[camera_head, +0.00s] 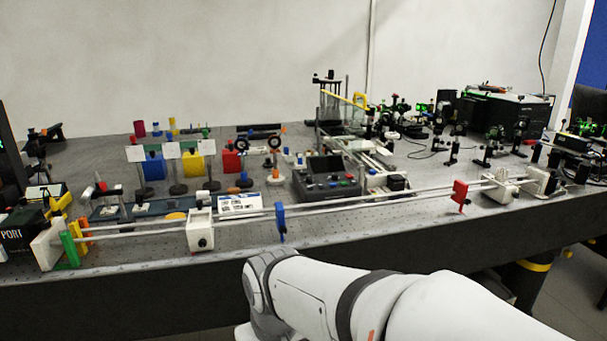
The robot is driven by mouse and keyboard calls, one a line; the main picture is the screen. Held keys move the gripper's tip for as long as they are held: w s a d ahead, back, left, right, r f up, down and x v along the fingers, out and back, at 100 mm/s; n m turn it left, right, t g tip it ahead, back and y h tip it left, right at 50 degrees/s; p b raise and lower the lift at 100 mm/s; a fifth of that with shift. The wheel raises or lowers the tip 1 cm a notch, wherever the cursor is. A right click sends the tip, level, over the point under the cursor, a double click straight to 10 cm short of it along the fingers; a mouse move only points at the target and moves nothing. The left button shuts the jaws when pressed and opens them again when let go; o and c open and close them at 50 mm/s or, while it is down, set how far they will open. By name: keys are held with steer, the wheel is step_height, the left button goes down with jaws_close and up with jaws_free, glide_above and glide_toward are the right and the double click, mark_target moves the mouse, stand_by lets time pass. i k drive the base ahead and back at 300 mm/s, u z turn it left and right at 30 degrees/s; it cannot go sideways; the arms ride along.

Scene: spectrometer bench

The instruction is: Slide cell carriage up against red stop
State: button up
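A pair of long pale rails (360,206) runs along the front of the bench. The red stop (460,194) stands upright on the rails, right of the middle. A white block with a dark knob (200,231) sits on the rails at the left, well apart from the red stop. Another white block (499,188) sits to the right of the red stop with a gap between. No label shows which block is the cell carriage. My arm lies low in front of the bench edge; my gripper is out of view.
A blue stop (281,221) stands on the rails between the left white block and the red stop. A grey control box (327,180) and coloured optics stand behind. The bench's front edge is clear.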

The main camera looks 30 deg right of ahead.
mark_target(502, 195)
steer(key=z, duration=1.65)
steer(key=k, duration=0.25)
steer(key=u, duration=0.2)
steer(key=i, duration=1.1)
steer(key=z, duration=0.5)
